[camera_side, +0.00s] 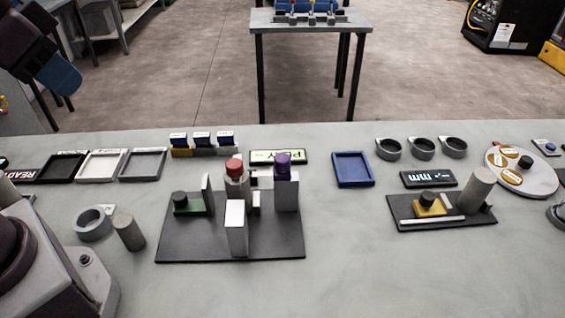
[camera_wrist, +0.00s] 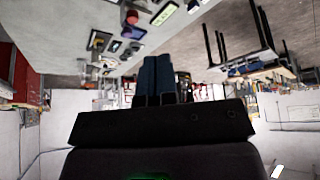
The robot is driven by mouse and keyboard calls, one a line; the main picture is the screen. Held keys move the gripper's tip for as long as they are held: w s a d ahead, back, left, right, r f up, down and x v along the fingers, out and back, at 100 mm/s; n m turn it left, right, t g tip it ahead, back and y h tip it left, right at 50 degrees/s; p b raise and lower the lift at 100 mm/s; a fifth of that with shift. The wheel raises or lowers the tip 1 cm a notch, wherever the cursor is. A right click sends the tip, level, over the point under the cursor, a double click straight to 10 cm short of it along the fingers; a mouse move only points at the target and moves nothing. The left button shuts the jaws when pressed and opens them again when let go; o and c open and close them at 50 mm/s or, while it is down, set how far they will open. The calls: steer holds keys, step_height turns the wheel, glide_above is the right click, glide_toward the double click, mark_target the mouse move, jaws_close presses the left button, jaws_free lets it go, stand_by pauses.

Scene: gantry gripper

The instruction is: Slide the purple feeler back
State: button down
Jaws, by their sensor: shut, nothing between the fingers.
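The purple feeler (camera_side: 282,163) is a short purple knob at the top of a light grey upright block (camera_side: 286,193). It stands at the back right of a dark base plate (camera_side: 285,248) in the side view. A red-topped grey cylinder (camera_side: 235,170) stands left of it, and a lower grey block (camera_side: 236,230) is in front. My gripper (camera_wrist: 157,62) has blue fingers, shut together and empty in the wrist view. My dark arm with a blue end (camera_side: 62,75) is at the upper left of the side view, well away from the feeler. The wrist view does not clearly show the feeler.
A green block with a black knob (camera_side: 185,205) is on the plate's left. A labelled plate (camera_side: 278,157) lies behind. A blue tray (camera_side: 353,170) and a second dark fixture (camera_side: 440,212) are to the right. Trays (camera_side: 101,165) are at left. The front table is mostly clear.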

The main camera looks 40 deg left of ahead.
steer(key=c, duration=1.8)
jaws_free()
steer(key=o, duration=0.4)
steer(key=shift+f, duration=0.1)
steer(key=shift+c, duration=0.2)
steer(key=o, duration=0.7)
steer(key=shift+w+d+f+m+g, duration=0.3)
steer(key=shift+w+d+f+g, duration=0.15)
steer(key=shift+w+f+g, duration=0.35)
steer(key=shift+c, duration=0.2)
steer(key=m+g, duration=0.2)
steer(key=g, duration=0.2)
glide_above(282, 157)
step_height(282, 157, down, 8)
step_height(282, 157, down, 12)
steer(key=shift+f, duration=0.15)
